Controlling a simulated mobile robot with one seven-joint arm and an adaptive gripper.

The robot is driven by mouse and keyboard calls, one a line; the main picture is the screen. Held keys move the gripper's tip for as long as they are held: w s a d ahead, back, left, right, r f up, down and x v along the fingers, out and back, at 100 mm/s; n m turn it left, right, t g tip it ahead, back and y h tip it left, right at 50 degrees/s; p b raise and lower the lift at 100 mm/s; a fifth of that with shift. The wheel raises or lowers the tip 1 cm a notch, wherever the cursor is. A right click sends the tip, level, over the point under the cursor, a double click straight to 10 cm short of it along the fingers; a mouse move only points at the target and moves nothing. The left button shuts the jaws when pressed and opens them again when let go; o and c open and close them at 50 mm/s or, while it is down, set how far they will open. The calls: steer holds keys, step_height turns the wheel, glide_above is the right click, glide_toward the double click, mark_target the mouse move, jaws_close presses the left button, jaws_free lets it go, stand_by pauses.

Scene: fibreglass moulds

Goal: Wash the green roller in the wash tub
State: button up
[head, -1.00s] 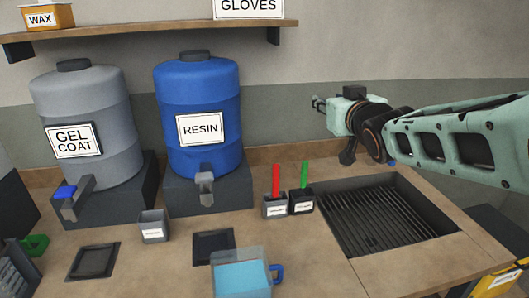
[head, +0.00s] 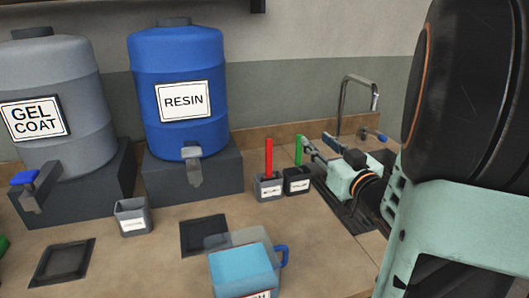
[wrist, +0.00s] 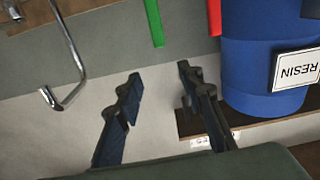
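The green roller's upright green handle (head: 298,150) rises from a small dark labelled cup (head: 299,182); anything lower is hidden in the cup. The green handle also shows in the wrist view (wrist: 149,22), beyond my fingertips and not between them. My gripper (head: 314,143) is just right of the green handle in the head view. In the wrist view my gripper (wrist: 157,82) has its fingers spread with nothing between them. A clear container (head: 245,270) with blue liquid and a blue handle stands at the front; I cannot tell whether it is the wash tub.
A red handle (head: 269,156) stands in a grey cup (head: 269,187) just left of the green one. A blue resin drum (head: 178,115) and a grey gel coat drum (head: 52,105) stand behind. My arm covers much of the grated sink (head: 352,215) and a tap (head: 341,100) rises behind it.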

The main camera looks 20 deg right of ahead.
mark_target(300, 139)
steer(key=shift+m, duration=0.4)
steer(key=w+f, duration=0.1)
steer(key=w, duration=0.2)
steer(key=w+f, duration=0.1)
steer(key=w, duration=0.2)
steer(key=w+a+f, duration=0.1)
steer(key=w, duration=0.2)
steer(key=shift+w, duration=0.35)
jaws_close()
steer(key=shift+r+p, duration=3.45)
steer(key=shift+r, duration=2.1)
